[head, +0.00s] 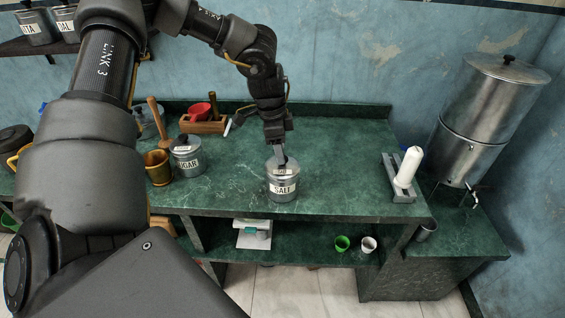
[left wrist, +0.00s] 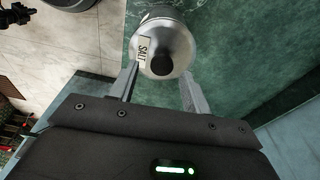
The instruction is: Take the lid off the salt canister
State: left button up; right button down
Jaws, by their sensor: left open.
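The salt canister (head: 283,188) is a grey metal can with a white SALT label, standing upright on the green counter near its front edge. Its lid (head: 271,168) is on top and partly hidden by my gripper in the head view. In the left wrist view the lid (left wrist: 172,45) shows a dark round knob (left wrist: 161,64) and a SALT tag. My left gripper (head: 281,158) points down over the lid. In the left wrist view its two fingers (left wrist: 160,85) are apart, one on either side below the knob. I cannot tell whether they touch the lid. My right gripper is not in view.
The sugar canister (head: 187,160) and a brass mortar (head: 158,168) stand to the left. A white cylinder on a stand (head: 408,167) and a large metal urn (head: 487,120) are right. Counter right of the salt is clear.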

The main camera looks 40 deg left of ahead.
pick_arm(q)
jog(key=f, duration=0.3)
jog(key=shift+w+d+f+p, duration=0.1)
jog(key=shift+w+p, duration=0.2)
jog(key=shift+p, duration=0.05)
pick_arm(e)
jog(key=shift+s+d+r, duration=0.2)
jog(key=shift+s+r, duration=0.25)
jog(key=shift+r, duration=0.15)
pick_arm(q)
jog(key=c, duration=0.9)
jog(key=shift+c, duration=0.2)
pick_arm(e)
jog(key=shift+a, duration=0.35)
